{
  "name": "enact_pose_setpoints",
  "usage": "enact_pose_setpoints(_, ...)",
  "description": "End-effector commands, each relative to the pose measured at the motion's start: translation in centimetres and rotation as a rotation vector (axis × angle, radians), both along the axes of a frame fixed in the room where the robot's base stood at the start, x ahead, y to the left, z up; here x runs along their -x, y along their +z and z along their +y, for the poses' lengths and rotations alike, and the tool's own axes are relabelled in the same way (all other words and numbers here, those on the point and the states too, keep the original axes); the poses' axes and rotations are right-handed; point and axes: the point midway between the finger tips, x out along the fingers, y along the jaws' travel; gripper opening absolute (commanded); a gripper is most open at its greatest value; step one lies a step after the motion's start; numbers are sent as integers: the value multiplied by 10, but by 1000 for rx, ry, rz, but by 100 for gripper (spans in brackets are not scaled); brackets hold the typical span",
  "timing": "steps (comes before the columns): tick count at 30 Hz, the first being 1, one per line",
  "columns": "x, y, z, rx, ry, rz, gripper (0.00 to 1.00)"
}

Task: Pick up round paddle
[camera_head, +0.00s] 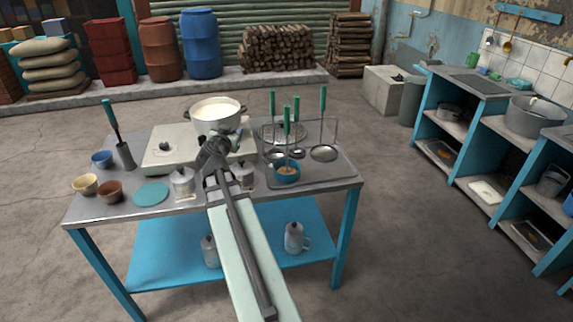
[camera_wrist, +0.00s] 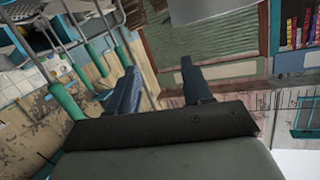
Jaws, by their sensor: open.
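Several green-handled utensils stand in a wire rack (camera_head: 337,133) on a tray at the right of the table. One has a flat round metal head (camera_head: 324,153) under a tall green handle (camera_head: 323,98) and looks like the round paddle. Other green handles (camera_head: 272,102) stand to its left. My gripper (camera_wrist: 158,66) is open, its two dark fingers apart with nothing between them. In the head view my wrist is in front of the pot, left of the rack, and hides the fingers. In the wrist view, green handles (camera_wrist: 66,102) show left of the fingers, apart from them.
A pot of white liquid (camera_head: 215,107) stands on the stove (camera_head: 160,150) behind my wrist. A blue bowl (camera_head: 286,173) is at the tray's front. Metal jugs (camera_head: 183,182), small cups (camera_head: 110,190) and a teal disc (camera_head: 151,193) stand along the front left.

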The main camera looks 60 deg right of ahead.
Motion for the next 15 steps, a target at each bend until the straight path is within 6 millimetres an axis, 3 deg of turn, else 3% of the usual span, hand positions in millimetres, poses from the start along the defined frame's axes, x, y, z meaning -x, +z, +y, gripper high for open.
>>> enact_pose_setpoints(1,26,8,-17,37,-47,9,50)
enact_pose_setpoints(6,92,32,-58,148,-169,43,50)
enact_pose_setpoints(9,120,42,-72,194,-219,60,50)
enact_pose_setpoints(15,145,52,-84,238,-265,77,50)
